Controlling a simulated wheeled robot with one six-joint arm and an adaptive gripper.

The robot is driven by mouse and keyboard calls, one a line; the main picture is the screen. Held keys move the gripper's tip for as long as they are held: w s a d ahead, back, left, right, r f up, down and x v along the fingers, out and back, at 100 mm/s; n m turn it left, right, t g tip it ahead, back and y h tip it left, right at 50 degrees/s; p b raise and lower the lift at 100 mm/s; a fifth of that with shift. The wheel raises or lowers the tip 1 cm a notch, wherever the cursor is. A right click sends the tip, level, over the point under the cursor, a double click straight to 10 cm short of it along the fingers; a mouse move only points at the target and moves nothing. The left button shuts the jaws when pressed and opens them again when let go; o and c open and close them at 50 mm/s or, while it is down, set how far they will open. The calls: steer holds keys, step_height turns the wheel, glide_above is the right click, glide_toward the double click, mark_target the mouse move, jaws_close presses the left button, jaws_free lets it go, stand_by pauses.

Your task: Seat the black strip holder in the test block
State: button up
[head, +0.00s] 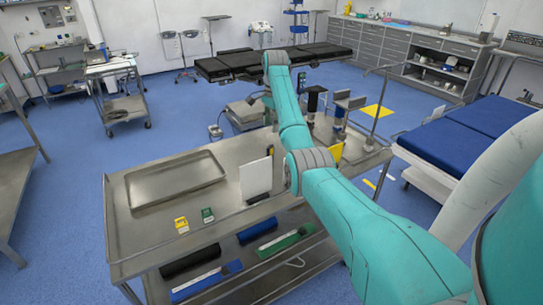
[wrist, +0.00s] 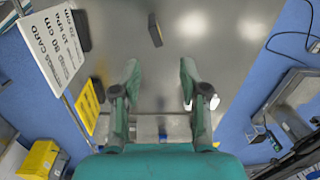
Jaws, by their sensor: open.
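My gripper (wrist: 160,78) is open in the wrist view, its two teal fingers apart with only bare steel table between them. A small dark block (wrist: 155,30) stands on the table beyond the fingertips, slightly left of the gap and apart from them. A second dark piece (wrist: 82,31) sits beside the white printed card at the upper left. I cannot tell for certain which of these is the black strip holder and which is the test block. In the head view my arm covers part of the table, and I cannot make out the fingers there.
The steel table (head: 228,152) carries a shallow tray (head: 176,180), a white card (head: 256,180), and small yellow (head: 181,225) and green (head: 207,215) items. A yellow card (wrist: 87,106) stands left of my fingers. Black, blue and green pieces lie on the lower shelf.

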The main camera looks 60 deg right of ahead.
mark_target(270, 146)
steer(key=f+n, duration=0.1)
steer(key=f, duration=0.4)
steer(key=f+n, duration=0.2)
steer(key=f, duration=0.3)
steer(key=shift+w+a+f+g, duration=0.1)
steer(key=shift+a+f+g, duration=0.1)
steer(key=shift+f+g, duration=0.15)
steer(key=shift+r, duration=0.1)
jaws_close()
